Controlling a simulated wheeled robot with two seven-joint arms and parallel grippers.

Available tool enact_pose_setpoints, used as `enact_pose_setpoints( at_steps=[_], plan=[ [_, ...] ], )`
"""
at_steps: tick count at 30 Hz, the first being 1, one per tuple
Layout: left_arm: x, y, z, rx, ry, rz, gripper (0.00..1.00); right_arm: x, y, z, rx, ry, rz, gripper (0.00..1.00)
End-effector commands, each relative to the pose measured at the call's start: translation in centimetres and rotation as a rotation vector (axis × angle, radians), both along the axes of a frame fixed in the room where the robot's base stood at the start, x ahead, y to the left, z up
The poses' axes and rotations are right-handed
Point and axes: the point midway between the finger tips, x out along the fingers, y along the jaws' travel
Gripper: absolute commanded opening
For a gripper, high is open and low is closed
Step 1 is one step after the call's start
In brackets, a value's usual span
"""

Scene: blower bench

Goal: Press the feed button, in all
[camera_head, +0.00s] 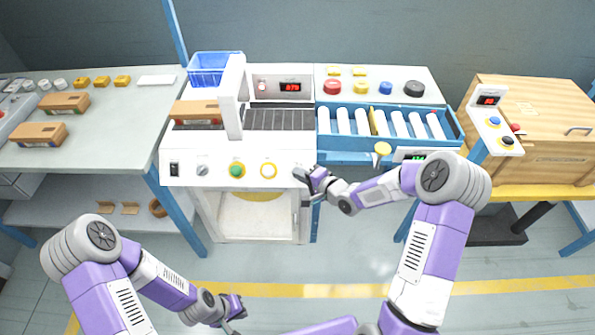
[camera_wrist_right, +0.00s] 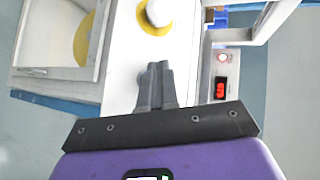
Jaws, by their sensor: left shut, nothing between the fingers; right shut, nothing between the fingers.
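My right gripper (camera_head: 303,174) is shut and empty at the panel's right end, right of the yellow button. In the right wrist view its fingertips (camera_wrist_right: 155,68) partly hide a small round grey part. I cannot tell whether they touch it. My left gripper (camera_head: 238,308) is shut and empty, low over the floor.
A roller conveyor (camera_head: 385,158) with a blue frame adjoins the machine on the right. A yellow round part (camera_head: 382,149) stands at its front edge. A white upright (camera_head: 233,97) rises above the panel. A bench with brown blocks (camera_head: 38,133) is at left, a wooden crate (camera_head: 540,130) at right.

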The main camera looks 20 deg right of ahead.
Motion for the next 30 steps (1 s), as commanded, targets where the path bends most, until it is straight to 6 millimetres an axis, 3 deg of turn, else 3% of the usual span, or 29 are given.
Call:
enact_pose_setpoints(
  at_steps=[30],
  plan=[
    [0.01, 0.00, -0.12, 0.000, 0.000, 0.000, 0.00, 0.78, -0.23, -0.82, 0.000, 0.000, 0.000, 0.00]
  ],
)
